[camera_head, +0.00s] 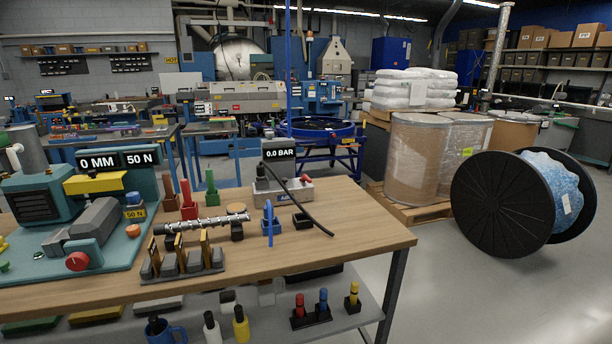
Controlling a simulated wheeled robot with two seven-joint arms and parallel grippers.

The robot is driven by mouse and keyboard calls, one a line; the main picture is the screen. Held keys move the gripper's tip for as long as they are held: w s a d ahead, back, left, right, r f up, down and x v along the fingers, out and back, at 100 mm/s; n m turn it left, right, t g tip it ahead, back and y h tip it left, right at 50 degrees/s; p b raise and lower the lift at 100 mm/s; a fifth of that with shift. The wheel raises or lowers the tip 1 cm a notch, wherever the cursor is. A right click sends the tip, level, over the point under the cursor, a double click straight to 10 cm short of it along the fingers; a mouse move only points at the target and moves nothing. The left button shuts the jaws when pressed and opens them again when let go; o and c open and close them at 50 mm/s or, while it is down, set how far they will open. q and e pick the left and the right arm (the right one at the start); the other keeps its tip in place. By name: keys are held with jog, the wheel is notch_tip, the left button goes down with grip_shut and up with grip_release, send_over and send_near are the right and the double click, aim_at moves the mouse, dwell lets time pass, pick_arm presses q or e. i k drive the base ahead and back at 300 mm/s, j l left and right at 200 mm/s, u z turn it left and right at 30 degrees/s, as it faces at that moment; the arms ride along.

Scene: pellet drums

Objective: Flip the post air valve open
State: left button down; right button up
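A grey metal block (284,190) stands at the back right of the wooden workbench, with a black display reading 0.0 BAR (279,153) above it. A small red part (304,179) sits on its right end. A black hose or rod (312,213) slants from near the display down to the bench top. A tall thin blue post (288,70) rises behind the bench. I cannot tell which small part is the post air valve, or its position. Neither of my grippers is in view.
The workbench (345,250) holds a blue hook stand (268,225), a screw shaft (212,224) on supports, a rack of brass-coloured pieces (182,263) and a teal machine (80,205). The bench's right front is clear. A large black reel (500,200) stands on the floor at right.

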aim_at(305, 178)
jog(key=i+l, duration=0.2)
jog(key=i+l+u, duration=0.15)
jog(key=l, duration=0.25)
jog(key=i+l, duration=0.2)
jog(key=l, duration=0.15)
jog(key=i+l+u, duration=0.2)
jog(key=i+l, duration=0.15)
jog(key=l, duration=0.3)
jog(key=i+l, duration=0.15)
jog(key=l, duration=0.2)
jog(key=i+l+u, duration=0.15)
jog(key=l, duration=0.2)
